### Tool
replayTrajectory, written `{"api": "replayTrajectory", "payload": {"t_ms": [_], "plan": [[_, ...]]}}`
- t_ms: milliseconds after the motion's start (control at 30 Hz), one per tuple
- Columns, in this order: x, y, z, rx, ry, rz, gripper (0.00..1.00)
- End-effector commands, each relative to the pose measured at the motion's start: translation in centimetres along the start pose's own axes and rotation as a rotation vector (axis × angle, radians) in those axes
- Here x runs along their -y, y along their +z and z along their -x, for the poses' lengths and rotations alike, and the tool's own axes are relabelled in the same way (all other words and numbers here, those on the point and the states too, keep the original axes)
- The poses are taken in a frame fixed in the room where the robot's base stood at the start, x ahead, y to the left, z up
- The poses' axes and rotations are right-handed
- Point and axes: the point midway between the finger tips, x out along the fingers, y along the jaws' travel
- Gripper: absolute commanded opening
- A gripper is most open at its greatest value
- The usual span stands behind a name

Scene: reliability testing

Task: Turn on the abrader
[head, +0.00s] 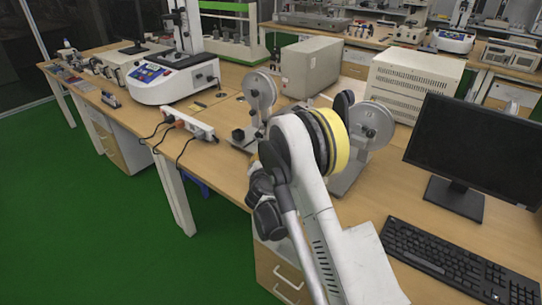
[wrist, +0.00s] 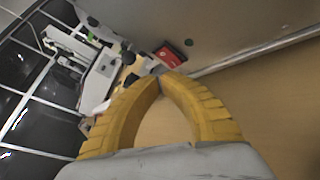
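My gripper (wrist: 160,82) has two yellow ribbed fingers in the wrist view, with their tips meeting and nothing visible between them. Just beyond the tips is a grey panel (wrist: 230,30) with a red switch-like part (wrist: 172,54) and a small green round part (wrist: 190,43). The tips look close to the red part; I cannot tell whether they touch it. In the head view, my arm hides the gripper and part of a bench device with metal discs (head: 260,92). No label shows whether this device or its panel is the abrader.
A white machine with a blue control panel (head: 155,75) stands at the back left of the bench. A power strip with cords (head: 190,125) lies at the front edge. Grey boxes (head: 310,68), a monitor (head: 480,145) and a keyboard (head: 450,262) stand to the right.

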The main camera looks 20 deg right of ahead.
Motion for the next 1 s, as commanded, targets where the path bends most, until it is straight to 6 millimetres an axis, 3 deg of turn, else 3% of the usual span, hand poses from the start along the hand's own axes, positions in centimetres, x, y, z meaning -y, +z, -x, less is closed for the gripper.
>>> {"api": "replayTrajectory", "payload": {"t_ms": [1000], "plan": [[0.4,0.39,-0.72,0.0,0.0,0.0,0.0]]}}
